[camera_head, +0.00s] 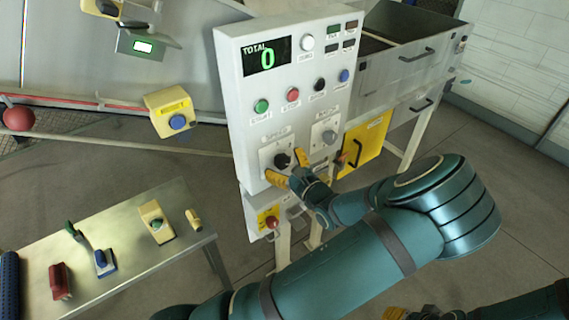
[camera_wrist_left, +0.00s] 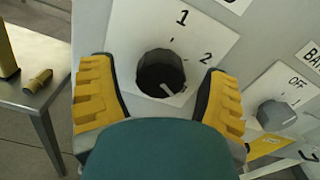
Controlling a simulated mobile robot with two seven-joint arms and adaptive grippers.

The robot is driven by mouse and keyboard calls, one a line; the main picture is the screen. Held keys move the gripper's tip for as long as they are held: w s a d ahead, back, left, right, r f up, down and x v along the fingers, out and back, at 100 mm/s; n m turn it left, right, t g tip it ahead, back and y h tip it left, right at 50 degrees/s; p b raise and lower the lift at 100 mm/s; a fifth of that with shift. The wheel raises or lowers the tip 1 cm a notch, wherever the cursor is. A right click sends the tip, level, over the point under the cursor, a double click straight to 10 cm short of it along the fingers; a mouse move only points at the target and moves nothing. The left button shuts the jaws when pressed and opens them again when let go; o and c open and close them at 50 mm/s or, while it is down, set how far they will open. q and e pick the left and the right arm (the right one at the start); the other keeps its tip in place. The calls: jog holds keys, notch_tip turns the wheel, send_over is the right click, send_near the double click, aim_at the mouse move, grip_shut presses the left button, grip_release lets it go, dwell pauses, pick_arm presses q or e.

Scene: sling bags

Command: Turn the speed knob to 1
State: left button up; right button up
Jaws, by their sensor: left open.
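The speed knob (camera_head: 283,161) is a black round knob on a white plate, low on the left of the grey control panel (camera_head: 238,120). In the left wrist view the knob (camera_wrist_left: 160,70) has a pale pointer mark directed down and to the right, away from the printed 1 and 2. My left gripper (camera_head: 289,167) is open at the panel. Its yellow fingers (camera_wrist_left: 160,95) stand on either side of the knob, with gaps visible. My right gripper (camera_head: 412,313) shows only partly at the bottom edge, so its jaw state is unclear.
A grey knob (camera_head: 329,137) marked OFF and 1 sits right of the speed knob. Coloured buttons and a display (camera_head: 267,57) reading 0 are above. A red button (camera_head: 271,221) is below. A metal table (camera_head: 130,280) with tools stands at left.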

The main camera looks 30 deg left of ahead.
pick_arm(q)
jog(key=c, duration=1.2)
